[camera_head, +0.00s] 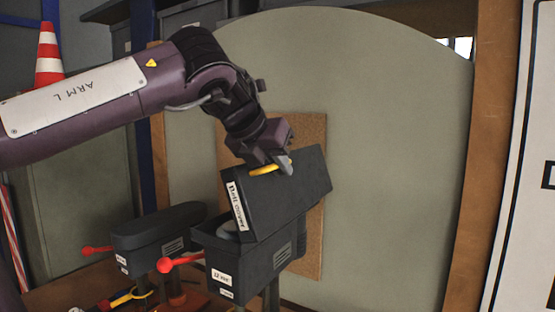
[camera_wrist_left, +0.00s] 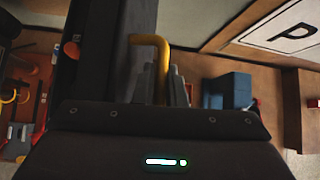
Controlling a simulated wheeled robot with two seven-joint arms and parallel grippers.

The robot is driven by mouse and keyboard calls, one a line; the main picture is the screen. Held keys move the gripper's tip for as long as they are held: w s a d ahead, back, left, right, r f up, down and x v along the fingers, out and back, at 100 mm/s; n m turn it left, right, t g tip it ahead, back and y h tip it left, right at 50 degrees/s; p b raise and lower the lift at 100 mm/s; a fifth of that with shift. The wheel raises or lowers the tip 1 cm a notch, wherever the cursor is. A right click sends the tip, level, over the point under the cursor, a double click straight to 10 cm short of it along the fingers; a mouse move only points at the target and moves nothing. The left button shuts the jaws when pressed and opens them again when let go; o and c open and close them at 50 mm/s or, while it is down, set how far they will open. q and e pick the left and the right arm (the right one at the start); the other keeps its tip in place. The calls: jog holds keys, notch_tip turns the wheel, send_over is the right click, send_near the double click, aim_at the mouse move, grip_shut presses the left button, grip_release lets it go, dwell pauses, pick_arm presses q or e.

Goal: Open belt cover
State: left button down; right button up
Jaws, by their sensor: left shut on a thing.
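The belt cover (camera_head: 285,195) is a dark box-shaped lid with a white label on its end. It is tilted up above the open lower housing (camera_head: 245,262) of the front machine, and a light round part shows in the gap. My left gripper (camera_head: 277,166) is shut on the yellow handle (camera_head: 263,170) on top of the cover. In the left wrist view the yellow handle (camera_wrist_left: 160,62) passes between the fingers and the dark cover (camera_wrist_left: 120,45) lies beyond. Whether the cover still touches the housing at its far edge is hidden. My right gripper is not in view.
A second machine with its cover down (camera_head: 157,228) stands to the left. A cork board (camera_head: 312,235) and a grey-green panel (camera_head: 390,150) stand behind. A striped cone (camera_head: 48,55) is at upper left.

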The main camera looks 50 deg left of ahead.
pick_arm(q)
jog(key=shift+w+d+f+y, duration=0.2)
jog(key=shift+d+y, duration=0.1)
jog(key=shift+d, duration=0.3)
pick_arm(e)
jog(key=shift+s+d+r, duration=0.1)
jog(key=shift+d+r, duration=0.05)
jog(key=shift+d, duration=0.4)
pick_arm(q)
jog(key=c, duration=1.8)
grip_release()
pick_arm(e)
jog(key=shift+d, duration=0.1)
pick_arm(q)
jog(key=shift+o, duration=0.2)
jog(key=b+v, duration=0.1)
jog(key=v, duration=0.6)
jog(key=shift+s+r, duration=0.2)
jog(key=shift+r, duration=0.15)
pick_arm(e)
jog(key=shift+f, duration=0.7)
